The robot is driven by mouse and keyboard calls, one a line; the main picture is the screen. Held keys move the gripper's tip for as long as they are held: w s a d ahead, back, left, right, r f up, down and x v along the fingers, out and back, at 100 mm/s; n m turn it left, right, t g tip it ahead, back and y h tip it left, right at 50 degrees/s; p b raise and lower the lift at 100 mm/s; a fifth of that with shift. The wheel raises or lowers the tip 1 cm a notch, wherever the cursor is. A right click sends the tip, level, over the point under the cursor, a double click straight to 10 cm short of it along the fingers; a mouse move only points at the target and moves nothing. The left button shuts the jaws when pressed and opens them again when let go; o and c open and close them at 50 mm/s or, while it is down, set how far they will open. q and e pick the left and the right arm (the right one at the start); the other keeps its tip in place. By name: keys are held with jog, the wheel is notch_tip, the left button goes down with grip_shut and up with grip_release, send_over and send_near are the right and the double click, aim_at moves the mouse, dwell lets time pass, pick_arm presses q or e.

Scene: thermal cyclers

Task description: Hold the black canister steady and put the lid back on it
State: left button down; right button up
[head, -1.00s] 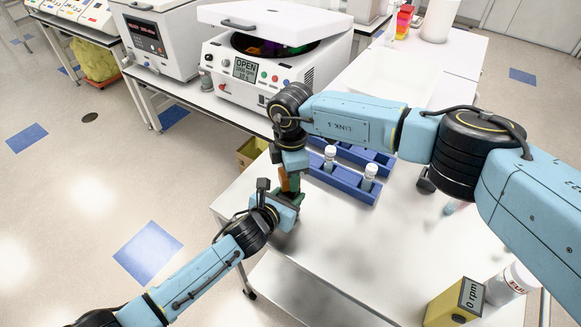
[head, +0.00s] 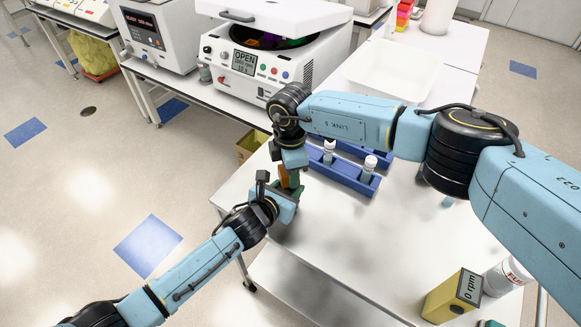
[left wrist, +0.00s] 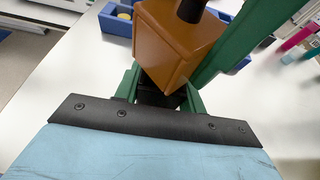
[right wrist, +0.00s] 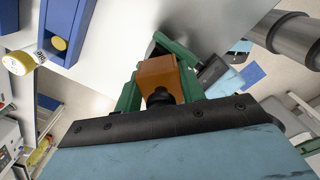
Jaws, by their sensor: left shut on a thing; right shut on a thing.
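An orange-brown block-shaped lid (left wrist: 178,42) with a black knob (left wrist: 190,10) shows in the left wrist view. My right gripper (right wrist: 160,82) is shut on the lid's knob; the lid also shows in the right wrist view (right wrist: 158,72). My left gripper (left wrist: 158,92) is shut on the black canister (left wrist: 152,93), of which only a dark piece shows between the green fingers. The lid is right over the canister, close to it or touching; I cannot tell whether it is seated. In the head view the two grippers meet over the bench's left edge, with a little of the lid (head: 283,177) visible.
Blue racks (head: 343,177) with white-capped bottles stand just right of the grippers. A centrifuge (head: 262,65) with its lid raised is behind. The bench middle is clear.

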jog(key=shift+f, duration=0.6)
dwell(0.4)
jog(key=o, duration=1)
jog(key=shift+o, duration=0.2)
jog(key=shift+r, duration=0.1)
notch_tip(320, 180, up, 12)
jog(key=shift+f, duration=0.1)
pick_arm(q)
jog(key=c, duration=0.8)
grip_release()
jog(key=shift+o, duration=0.2)
